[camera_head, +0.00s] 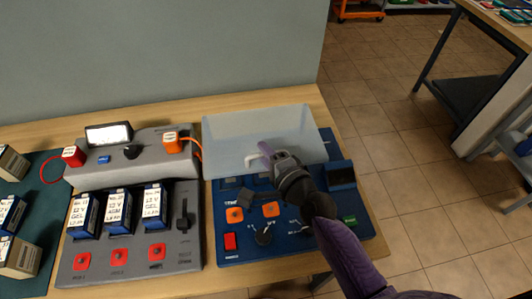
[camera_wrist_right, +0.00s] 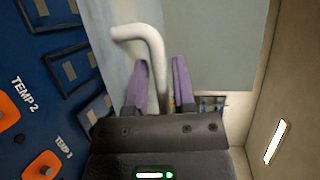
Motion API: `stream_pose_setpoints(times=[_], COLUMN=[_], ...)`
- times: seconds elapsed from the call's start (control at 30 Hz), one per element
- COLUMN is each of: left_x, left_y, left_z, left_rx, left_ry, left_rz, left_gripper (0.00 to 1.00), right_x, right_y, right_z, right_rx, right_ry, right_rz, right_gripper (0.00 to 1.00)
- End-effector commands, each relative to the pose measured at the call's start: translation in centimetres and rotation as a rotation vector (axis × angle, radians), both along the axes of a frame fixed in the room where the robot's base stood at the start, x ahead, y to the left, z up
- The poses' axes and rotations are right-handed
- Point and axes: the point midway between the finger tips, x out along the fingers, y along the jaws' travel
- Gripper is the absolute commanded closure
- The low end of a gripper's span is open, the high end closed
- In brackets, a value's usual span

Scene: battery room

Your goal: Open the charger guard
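The charger guard (camera_head: 228,135) is a clear, pale panel over the upper part of the blue charger panel (camera_head: 232,188), with its far edge reaching beyond that panel. Its white bent handle (camera_head: 250,160) is at its near side and shows large in the right wrist view (camera_wrist_right: 150,42). My right gripper (camera_head: 266,153) is at this handle. The gripper hides part of the guard's near edge. My left gripper is not in view.
A grey charging station (camera_head: 188,250) with labelled batteries (camera_head: 119,212) and red buttons stands left of the blue panel. Orange knobs (camera_head: 270,209), a red button (camera_head: 230,241) and a green button (camera_head: 350,220) lie near my right arm. A wall (camera_head: 150,50) stands behind the bench.

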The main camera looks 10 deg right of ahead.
Motion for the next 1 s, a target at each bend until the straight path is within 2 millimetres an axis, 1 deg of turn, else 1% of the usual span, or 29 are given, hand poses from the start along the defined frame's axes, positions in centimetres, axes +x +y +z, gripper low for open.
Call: stream_pose_setpoints(times=[0.13,0.17,0.2,0.27,0.3,0.57,0.83,1.0], left_x=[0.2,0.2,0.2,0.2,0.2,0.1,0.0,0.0], left_y=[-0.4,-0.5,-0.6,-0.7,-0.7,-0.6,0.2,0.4], left_z=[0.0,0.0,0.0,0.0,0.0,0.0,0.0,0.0], left_rx=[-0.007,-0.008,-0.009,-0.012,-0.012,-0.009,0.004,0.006], left_ry=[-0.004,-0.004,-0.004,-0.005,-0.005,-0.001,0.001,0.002], left_rz=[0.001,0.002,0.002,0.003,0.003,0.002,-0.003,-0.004], left_gripper=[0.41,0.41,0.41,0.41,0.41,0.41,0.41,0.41], right_x=[0.0,0.0,0.0,0.0,0.0,0.0,0.0,0.0], right_y=[0.0,0.0,0.0,0.0,0.0,0.0,-0.1,-0.1], right_z=[0.0,0.0,0.0,0.0,0.0,0.0,0.0,0.0], right_rx=[-0.001,-0.001,-0.001,-0.001,-0.001,-0.001,-0.001,-0.001], right_ry=[0.0,0.0,0.0,0.0,0.0,0.001,0.001,0.001], right_rz=[0.0,0.0,0.0,0.0,0.0,-0.001,-0.001,-0.001], right_gripper=[0.68,0.7,0.79,0.91,1.0,1.0,1.0,1.0])
